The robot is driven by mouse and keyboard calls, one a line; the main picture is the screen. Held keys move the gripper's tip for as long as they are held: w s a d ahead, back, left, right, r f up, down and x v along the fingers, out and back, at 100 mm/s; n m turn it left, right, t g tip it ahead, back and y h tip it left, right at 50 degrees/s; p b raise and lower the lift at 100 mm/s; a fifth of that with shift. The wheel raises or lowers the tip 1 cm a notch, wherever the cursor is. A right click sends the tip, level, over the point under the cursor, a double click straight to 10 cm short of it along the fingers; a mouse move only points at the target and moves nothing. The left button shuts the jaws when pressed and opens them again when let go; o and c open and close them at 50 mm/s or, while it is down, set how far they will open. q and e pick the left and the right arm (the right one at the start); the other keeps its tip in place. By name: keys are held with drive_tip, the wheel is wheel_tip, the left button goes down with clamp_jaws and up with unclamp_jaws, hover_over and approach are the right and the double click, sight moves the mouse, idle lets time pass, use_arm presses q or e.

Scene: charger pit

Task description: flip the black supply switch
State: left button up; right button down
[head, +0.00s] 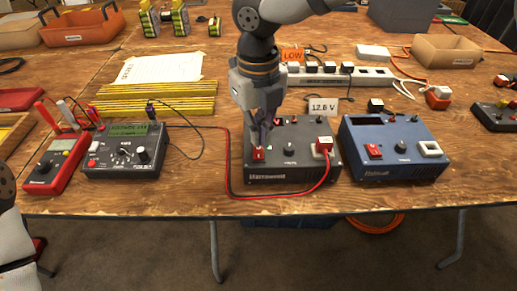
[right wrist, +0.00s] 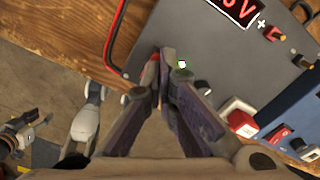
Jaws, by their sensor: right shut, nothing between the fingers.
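The black supply (head: 290,176) is a dark box near the front edge of the table, with a red rocker switch (head: 259,154) at the front left of its top. My right gripper (head: 261,143) points down at this switch with its fingers shut and empty. Its tips are at or just above the switch; contact cannot be told. In the right wrist view the shut fingertips (right wrist: 167,56) cover most of the red switch, and part of the black supply (right wrist: 217,65) shows with a red display. My left arm is at the left; its gripper is small and unclear in the right wrist view (right wrist: 14,132).
A blue supply (head: 390,165) with its own red switch stands close on the right. A red lead (head: 228,172) loops round the black supply's left and front. A dark meter (head: 125,152) and a red multimeter (head: 55,165) are at the left. A power strip (head: 335,77) lies behind.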

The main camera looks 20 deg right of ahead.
sight(259, 147)
use_arm(q)
drive_tip(key=shift+f, duration=0.1)
use_arm(e)
drive_tip(key=shift+f, duration=0.85)
drive_tip(key=shift+r+p, duration=1.1)
drive_tip(key=shift+r, duration=2.5)
use_arm(q)
drive_tip(key=shift+t, duration=0.6)
drive_tip(key=w+r, duration=0.3)
use_arm(e)
drive_tip(key=shift+f, duration=0.1)
